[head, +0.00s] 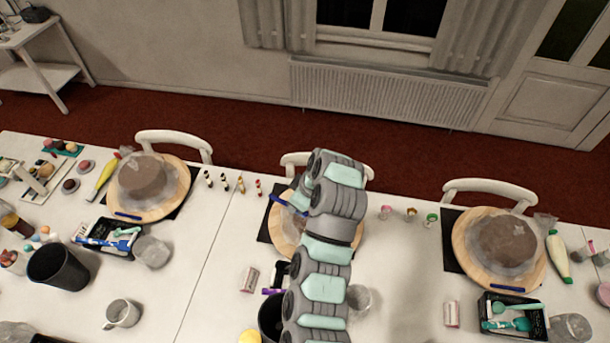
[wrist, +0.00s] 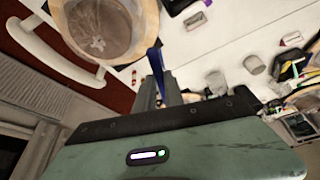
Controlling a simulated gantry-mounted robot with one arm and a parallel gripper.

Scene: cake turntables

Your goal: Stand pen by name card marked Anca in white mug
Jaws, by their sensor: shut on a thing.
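My gripper (wrist: 161,90) is shut on a blue pen (wrist: 154,62), which points up and away from the jaws in the wrist view. In the head view my arm covers much of the middle place, and a blue piece (head: 277,198), seemingly the held pen, shows beside it over the middle turntable (head: 278,240). The white mug (head: 122,313) stands upright at the front left of the table, clear of my arm. Another blue pen (head: 128,216) lies at the left turntable. I cannot read any name card marked Anca.
A black bin (head: 57,266) and a black tray of tools (head: 104,238) stand behind and left of the mug. A clear cup (head: 152,251) is near the tray. A dark container (head: 270,316) is beside my arm. Bare table (head: 195,305) lies right of the mug.

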